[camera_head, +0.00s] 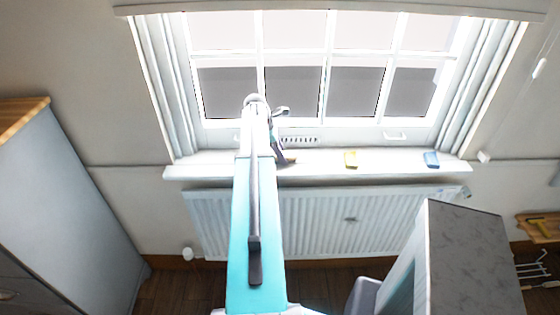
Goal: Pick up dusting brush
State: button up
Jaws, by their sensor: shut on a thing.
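My gripper (283,158) is at the far end of my outstretched arm, at the white window sill (395,161). It is shut on a small tan and dark thing that I take for the dusting brush (291,161). Only a sliver of the brush shows beside the dark fingers, at the height of the sill. My gripper and arm hide the rest of it. I cannot tell whether the brush touches the sill.
The window (325,70) is behind, and a white radiator (345,220) is below. A grey cabinet (65,205) stands left; a grey-topped unit (465,260) stands front right.

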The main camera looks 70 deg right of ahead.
aim_at(286, 154)
jog(key=shift+r, duration=0.1)
jog(key=shift+r+b, duration=0.95)
jog(key=shift+r, duration=0.8)
jog(key=s+a+b, duration=0.2)
jog(key=s+a, duration=0.2)
jog(key=a, duration=0.2)
jog(key=s+a+r+b, duration=0.1)
jog(key=s+a+b, duration=0.1)
jog(key=s+a, duration=0.2)
jog(key=a, duration=0.3)
jog(key=shift+s+a+r, duration=0.2)
jog(key=shift+a+r, duration=0.05)
jog(key=shift+a, duration=0.05)
